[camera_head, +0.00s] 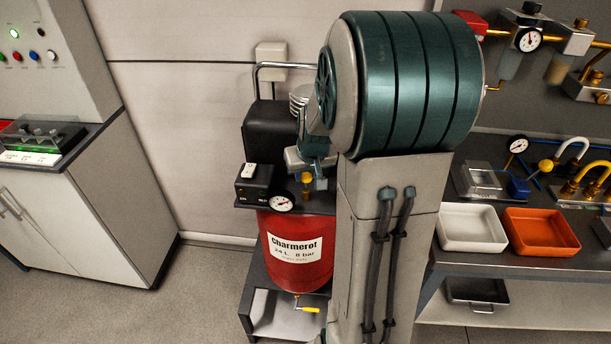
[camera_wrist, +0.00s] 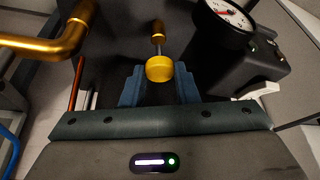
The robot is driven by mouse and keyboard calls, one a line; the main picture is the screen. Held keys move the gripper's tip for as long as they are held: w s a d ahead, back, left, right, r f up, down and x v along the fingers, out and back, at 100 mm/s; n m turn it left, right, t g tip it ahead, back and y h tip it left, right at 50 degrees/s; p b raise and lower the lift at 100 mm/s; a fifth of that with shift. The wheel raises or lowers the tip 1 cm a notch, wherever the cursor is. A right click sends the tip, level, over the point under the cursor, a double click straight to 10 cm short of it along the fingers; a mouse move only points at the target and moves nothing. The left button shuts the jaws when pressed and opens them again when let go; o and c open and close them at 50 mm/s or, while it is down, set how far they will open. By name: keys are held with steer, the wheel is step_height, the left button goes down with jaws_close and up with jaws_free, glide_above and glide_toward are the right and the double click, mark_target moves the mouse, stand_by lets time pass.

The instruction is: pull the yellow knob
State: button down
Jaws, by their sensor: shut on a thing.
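The yellow knob (camera_wrist: 159,69) is a small round knob on a short metal stem, below a brass fitting, in the middle of the wrist view. My gripper (camera_wrist: 160,76) has a blue finger on each side of it and is shut on the knob. In the head view the knob (camera_head: 306,177) shows small beside the gauge, on top of the red compressor tank (camera_head: 300,232). My gripper (camera_head: 315,172) is there too, partly hidden behind my own arm.
A pressure gauge (camera_head: 281,202) and a black switch box (camera_head: 253,183) stand close left of the knob. A brass pipe (camera_wrist: 50,44) runs at left in the wrist view. A bench with a white tray (camera_head: 470,247) and an orange tray (camera_head: 541,252) stands right.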

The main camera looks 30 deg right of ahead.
steer(key=c, duration=1.1)
jaws_free()
steer(key=v, duration=1.4)
steer(key=shift+b, duration=0.3)
steer(key=s+a+f, duration=0.2)
steer(key=s+a, duration=0.2)
steer(key=s+a+f+n+g, duration=0.1)
steer(key=s+a+f, duration=0.1)
steer(key=s+a, duration=0.2)
steer(key=s+a+f+n+y, duration=0.1)
steer(key=s+a+f, duration=0.1)
steer(key=s+a, duration=0.3)
steer(key=shift+s+a, duration=0.1)
steer(key=shift+s, duration=0.4)
